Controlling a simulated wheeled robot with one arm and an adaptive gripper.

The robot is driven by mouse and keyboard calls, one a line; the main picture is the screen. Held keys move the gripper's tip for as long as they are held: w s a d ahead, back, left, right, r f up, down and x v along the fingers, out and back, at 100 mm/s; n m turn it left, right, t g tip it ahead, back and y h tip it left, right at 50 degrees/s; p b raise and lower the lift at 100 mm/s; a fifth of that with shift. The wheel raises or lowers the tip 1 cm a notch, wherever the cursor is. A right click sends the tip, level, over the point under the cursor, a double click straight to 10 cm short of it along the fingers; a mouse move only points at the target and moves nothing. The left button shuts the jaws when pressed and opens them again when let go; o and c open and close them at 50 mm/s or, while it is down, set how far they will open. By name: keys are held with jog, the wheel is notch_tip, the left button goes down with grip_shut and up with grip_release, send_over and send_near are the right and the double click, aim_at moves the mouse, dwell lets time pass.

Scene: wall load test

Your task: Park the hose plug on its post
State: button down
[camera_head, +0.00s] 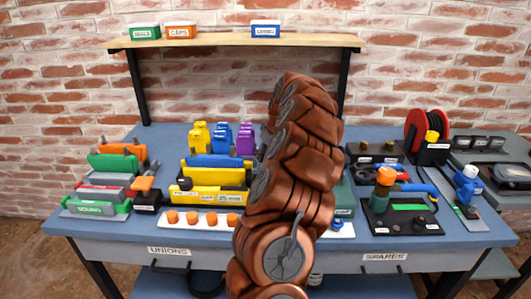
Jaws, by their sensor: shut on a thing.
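My arm rises through the middle of the view and hides the centre of the bench. My gripper is hidden behind it, so what it holds does not show. I cannot make out the hose plug or its post for certain. A black board (378,221) at the right of the bench carries a post with an orange top (386,177) and a green strip (408,207). A blue curved piece (416,188), perhaps a hose, lies over the back of this board. A red reel (413,124) stands behind, with a yellow-topped piece (432,137) in front.
The blue bench (88,228) holds green, grey and orange blocks (115,163) at left and yellow and blue blocks (213,180) beside my arm. A white strip (204,221) with orange caps lies in front. A wooden shelf (210,40) spans the back. A side table stands right.

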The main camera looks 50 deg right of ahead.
jog(key=shift+f, duration=0.2)
jog(key=shift+c, duration=1.9)
grip_release()
jog(key=shift+r+p, duration=1)
jog(key=shift+r, duration=3)
